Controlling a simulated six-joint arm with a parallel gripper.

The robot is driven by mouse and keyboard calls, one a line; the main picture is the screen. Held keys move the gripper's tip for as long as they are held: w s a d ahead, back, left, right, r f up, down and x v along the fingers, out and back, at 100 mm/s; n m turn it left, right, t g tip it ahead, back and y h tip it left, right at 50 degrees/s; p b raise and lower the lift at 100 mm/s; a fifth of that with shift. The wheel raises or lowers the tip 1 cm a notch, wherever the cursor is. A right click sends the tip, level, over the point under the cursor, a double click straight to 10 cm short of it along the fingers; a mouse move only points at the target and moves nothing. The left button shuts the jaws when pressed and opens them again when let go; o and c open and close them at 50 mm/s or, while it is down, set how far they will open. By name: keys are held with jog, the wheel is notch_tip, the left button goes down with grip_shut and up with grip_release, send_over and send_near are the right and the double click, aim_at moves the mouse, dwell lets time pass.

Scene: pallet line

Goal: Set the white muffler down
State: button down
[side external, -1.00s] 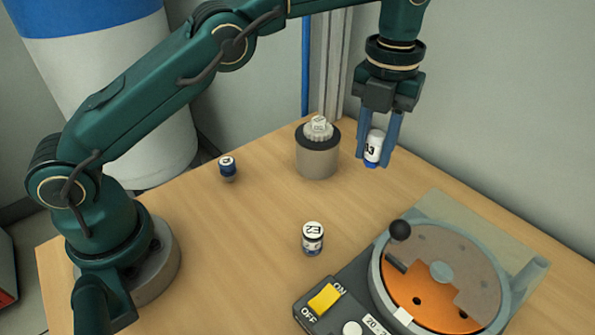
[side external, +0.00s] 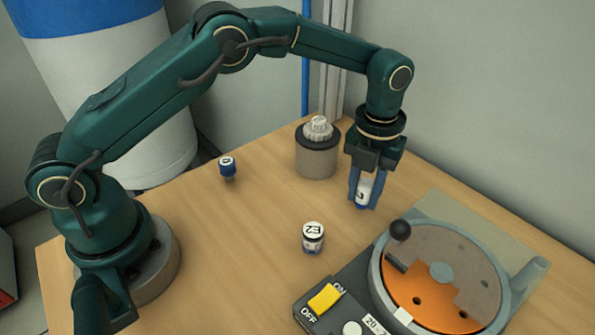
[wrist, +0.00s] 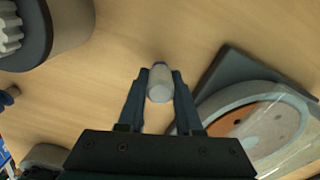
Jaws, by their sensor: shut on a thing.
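The white muffler (side external: 363,190) is a small white cylinder with a black mark on its side and a blue lower end. My gripper (side external: 361,198) is shut on it, one finger on each side, and holds it upright and pointing down. In the wrist view the muffler (wrist: 160,82) shows as a pale cylinder between the two fingertips. It is over the wooden table (side external: 265,195), right of the grey round stand. I cannot tell whether its lower end touches the table.
A grey round stand (side external: 316,160) with a white ribbed cap (side external: 319,127) is close behind left. A jar marked E2 (side external: 313,238) stands in front, and a small blue-and-white jar (side external: 228,169) to the left. A round orange-and-grey machine (side external: 440,270) with a yellow switch (side external: 325,298) fills the right front.

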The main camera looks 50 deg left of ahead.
jog(key=shift+f, duration=0.55)
jog(key=shift+f, duration=0.2)
jog(key=c, duration=0.6)
grip_release()
jog(key=shift+r, duration=0.1)
